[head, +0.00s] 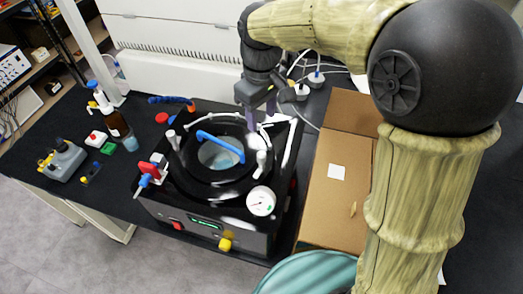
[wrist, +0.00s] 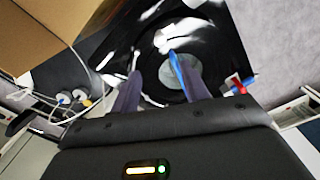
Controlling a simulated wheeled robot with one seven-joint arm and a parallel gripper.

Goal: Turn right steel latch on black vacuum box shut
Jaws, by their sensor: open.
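The black vacuum box (head: 200,226) stands on the dark bench in the head view, with a round lid and a blue bar handle (head: 220,146). The right steel latch (head: 261,163) is a pale upright post at the right of the lid. A similar left latch (head: 173,140) stands on the other side. My gripper (head: 255,116) is above the box's back right part, behind the right latch and apart from it. In the wrist view my gripper (wrist: 158,78) is open and empty, its two fingers pointing toward the lid. The blue handle (wrist: 176,70) shows beside the right finger.
A white gauge (head: 261,201) and yellow knob (head: 225,244) are at the box's front. A red-and-blue valve (head: 148,176) sticks out left. A cardboard box (head: 323,205) stands close on the right. A brown bottle (head: 112,122) is left. Cables and plugs lie behind.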

